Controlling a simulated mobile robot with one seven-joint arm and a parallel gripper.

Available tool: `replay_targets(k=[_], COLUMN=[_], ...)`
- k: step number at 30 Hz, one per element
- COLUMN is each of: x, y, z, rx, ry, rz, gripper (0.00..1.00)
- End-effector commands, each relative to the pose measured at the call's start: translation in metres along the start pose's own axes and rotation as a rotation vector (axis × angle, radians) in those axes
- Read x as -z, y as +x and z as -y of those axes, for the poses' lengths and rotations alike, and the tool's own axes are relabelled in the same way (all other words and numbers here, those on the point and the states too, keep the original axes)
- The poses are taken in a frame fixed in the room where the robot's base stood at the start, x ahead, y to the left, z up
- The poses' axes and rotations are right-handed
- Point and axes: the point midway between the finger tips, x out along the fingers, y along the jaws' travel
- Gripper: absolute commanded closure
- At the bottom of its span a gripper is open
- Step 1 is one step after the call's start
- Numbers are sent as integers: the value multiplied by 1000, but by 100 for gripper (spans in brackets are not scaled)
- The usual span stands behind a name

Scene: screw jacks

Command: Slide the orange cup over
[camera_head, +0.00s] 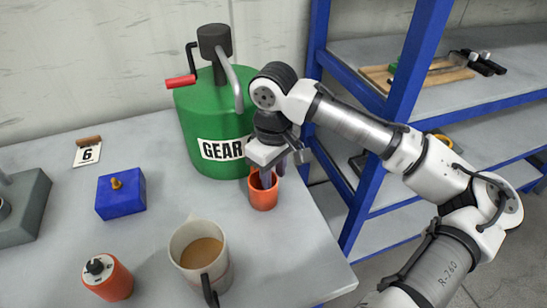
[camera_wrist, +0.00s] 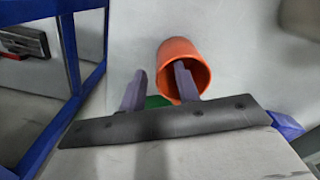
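The orange cup (camera_head: 263,197) stands upright on the grey table, just in front of the green drum marked GEAR. In the wrist view the cup (camera_wrist: 180,48) shows its open mouth towards the camera. My gripper (camera_head: 272,174) points down at the cup. In the wrist view my gripper (camera_wrist: 160,85) has its two purple fingers apart. One finger reaches over or into the cup's mouth, and the other is outside the cup to the left. The near cup wall lies between them. Whether either finger touches the wall cannot be told.
The green drum (camera_head: 205,112) stands right behind the cup. A coffee mug (camera_head: 199,275), a blue block (camera_head: 121,195), an orange-red cylinder (camera_head: 107,282) and a number 6 card (camera_head: 88,154) are further left. A blue-framed shelf (camera_head: 380,100) stands right of the table. The table front right of the mug is clear.

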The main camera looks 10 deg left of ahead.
Motion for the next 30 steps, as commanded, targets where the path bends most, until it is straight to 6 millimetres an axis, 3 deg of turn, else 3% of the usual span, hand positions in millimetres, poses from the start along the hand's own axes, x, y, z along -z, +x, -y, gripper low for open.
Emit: replay_targets(k=[6, 16, 23, 30], x=[0, 0, 0, 0], y=[20, 22, 22, 22], z=[0, 0, 0, 0], rx=[0, 0, 0, 0], ry=[-1, -1, -1, -1], rz=[-1, -1, -1, -1], gripper=[68, 68, 98, 100])
